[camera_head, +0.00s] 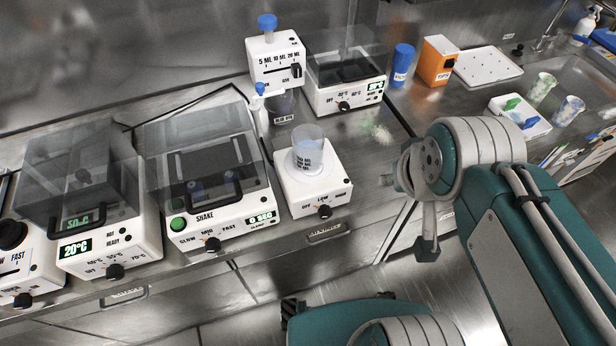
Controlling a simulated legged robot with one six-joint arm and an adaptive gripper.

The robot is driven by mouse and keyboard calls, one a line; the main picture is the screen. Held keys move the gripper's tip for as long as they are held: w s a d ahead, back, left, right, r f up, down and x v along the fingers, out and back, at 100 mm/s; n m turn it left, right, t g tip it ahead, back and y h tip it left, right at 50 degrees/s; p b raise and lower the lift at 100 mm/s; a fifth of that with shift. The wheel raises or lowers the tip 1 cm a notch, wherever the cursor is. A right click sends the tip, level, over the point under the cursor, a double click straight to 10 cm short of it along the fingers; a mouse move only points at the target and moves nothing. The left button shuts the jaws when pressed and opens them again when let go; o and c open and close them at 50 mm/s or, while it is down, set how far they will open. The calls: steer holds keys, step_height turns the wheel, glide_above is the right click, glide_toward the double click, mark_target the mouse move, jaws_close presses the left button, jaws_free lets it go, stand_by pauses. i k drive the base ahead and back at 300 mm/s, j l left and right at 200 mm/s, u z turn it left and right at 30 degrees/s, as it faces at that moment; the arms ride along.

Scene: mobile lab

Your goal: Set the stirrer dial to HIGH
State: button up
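The stirrer (288,192) is a white box on the bench, with a clear graduated beaker (308,150) on top. Its black dial (324,211) is on the front face, below the labels OFF, LOW and HIGH. The dial sits under LOW, but its pointer is too small to read. HIGH is at the right of the row. My gripper (398,178) is right of the stirrer, apart from it, and partly hidden by my own arm. I cannot tell its finger opening. Nothing shows between it and the dial.
A shaker (240,222) stands close on the left, with a heater (110,255) beyond it. A dispenser (275,52) and a lidded heating block (345,95) stand behind. A blue cylinder (401,65) and an orange box (437,60) are at the back right. Bare bench lies right of the stirrer.

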mark_target(325, 212)
steer(key=k+l, duration=0.2)
steer(key=k, duration=0.2)
steer(key=k+l, duration=0.2)
steer(key=k, duration=0.25)
